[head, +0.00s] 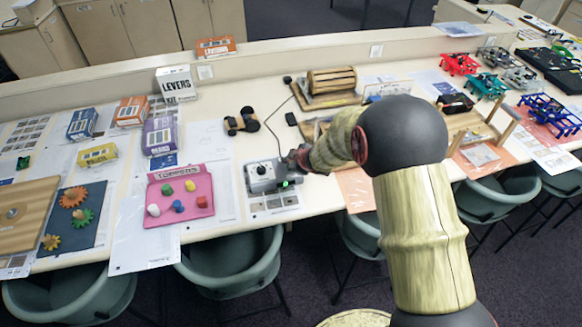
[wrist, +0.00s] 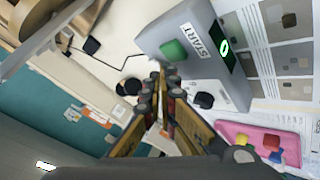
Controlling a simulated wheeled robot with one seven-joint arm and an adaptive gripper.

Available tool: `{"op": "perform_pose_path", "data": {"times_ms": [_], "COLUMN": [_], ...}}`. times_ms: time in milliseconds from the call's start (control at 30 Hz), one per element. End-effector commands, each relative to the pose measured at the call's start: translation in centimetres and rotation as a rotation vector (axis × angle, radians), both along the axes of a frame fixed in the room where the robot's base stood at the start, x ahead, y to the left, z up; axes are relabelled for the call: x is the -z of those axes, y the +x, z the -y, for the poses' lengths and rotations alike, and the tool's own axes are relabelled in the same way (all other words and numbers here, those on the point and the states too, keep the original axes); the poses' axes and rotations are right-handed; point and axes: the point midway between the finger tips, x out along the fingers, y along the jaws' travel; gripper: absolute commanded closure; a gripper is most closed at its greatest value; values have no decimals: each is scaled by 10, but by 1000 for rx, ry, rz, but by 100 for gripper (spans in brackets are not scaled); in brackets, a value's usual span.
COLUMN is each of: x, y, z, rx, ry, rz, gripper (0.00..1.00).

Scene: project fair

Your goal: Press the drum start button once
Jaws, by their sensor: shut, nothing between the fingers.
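The grey control box (head: 262,178) stands on the table right of the pink tray. In the wrist view the box (wrist: 205,70) shows a green button (wrist: 173,50) beside a START label, a black knob (wrist: 203,100) and a dark display (wrist: 224,45) with a lit green 0. My gripper (wrist: 158,72) is shut and empty. Its fingertips appear just below the green button in the picture; I cannot tell whether they touch the box. In the head view my gripper (head: 298,160) is at the box's right side, and my arm hides part of that area. The wooden drum (head: 332,80) stands behind.
The pink tray (head: 160,222) with coloured pieces lies left of the box. A small black wheeled thing (head: 242,122) and a black cable (head: 275,115) lie behind it. Green chairs (head: 235,262) line the table's front. Boxes of kits stand at the left.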

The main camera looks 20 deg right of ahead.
Motion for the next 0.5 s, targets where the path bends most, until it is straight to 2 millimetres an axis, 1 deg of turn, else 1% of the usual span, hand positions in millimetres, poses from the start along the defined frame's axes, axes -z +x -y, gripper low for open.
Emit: {"op": "perform_pose_path", "data": {"times_ms": [500], "x": [9], "y": [0], "z": [0], "rx": [1], "ry": [1], "rz": [0], "gripper": [100]}}
